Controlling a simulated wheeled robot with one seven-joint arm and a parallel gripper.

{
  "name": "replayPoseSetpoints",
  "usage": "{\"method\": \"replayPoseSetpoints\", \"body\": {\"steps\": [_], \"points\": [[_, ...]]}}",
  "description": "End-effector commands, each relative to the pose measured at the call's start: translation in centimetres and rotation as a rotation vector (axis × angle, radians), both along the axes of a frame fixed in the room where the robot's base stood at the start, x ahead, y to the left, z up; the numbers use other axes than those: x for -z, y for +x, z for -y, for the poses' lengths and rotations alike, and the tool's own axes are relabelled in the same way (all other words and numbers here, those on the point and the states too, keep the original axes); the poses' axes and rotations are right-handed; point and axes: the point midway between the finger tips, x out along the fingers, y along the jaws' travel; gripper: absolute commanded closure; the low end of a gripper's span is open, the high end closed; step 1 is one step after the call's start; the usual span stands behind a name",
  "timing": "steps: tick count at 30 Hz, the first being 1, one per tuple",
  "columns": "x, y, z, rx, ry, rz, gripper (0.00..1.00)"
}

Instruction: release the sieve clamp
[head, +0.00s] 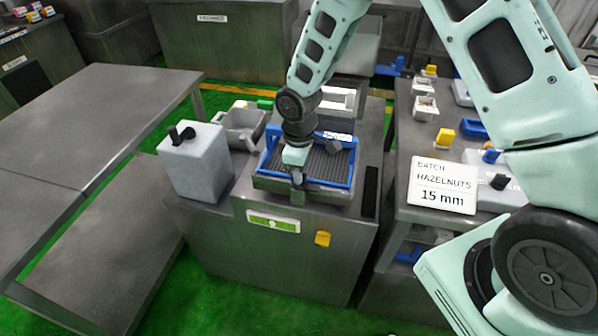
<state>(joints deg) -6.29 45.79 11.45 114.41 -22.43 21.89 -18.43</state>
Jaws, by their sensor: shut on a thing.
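The sieve (330,166) is a dark mesh in a blue frame, lying in a metal tray on top of the steel machine cabinet (280,262). My gripper (297,190) points down at the front left edge of the sieve. Its jaws are shut on a small dark part there, which I take to be the sieve clamp; the fingers hide most of it. My arm covers the left part of the sieve.
A grey box with a black knob (200,165) stands left of the sieve. A sign reading "BATCH HAZELNUTS 15 mm" (442,186) stands at the right, by a bench with several blue, yellow and white items. An empty steel table (95,110) is at the left.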

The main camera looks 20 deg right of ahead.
Motion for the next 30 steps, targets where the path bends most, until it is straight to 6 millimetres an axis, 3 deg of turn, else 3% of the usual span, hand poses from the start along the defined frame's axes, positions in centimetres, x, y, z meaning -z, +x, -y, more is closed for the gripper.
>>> {"method": "replayPoseSetpoints", "body": {"steps": [13, 14, 16, 25, 30], "points": [[-0.1, 0.1, 0.0, 0.013, -0.001, 0.001, 1.0], [-0.1, 0.1, 0.0, 0.013, -0.001, 0.001, 0.82], [0.0, 0.0, 0.0, 0.013, -0.001, 0.001, 0.65], [-0.1, 0.0, 0.0, 0.011, -0.001, 0.001, 0.65], [-1.8, 0.1, 0.0, 0.011, 0.001, 0.005, 0.65]]}}
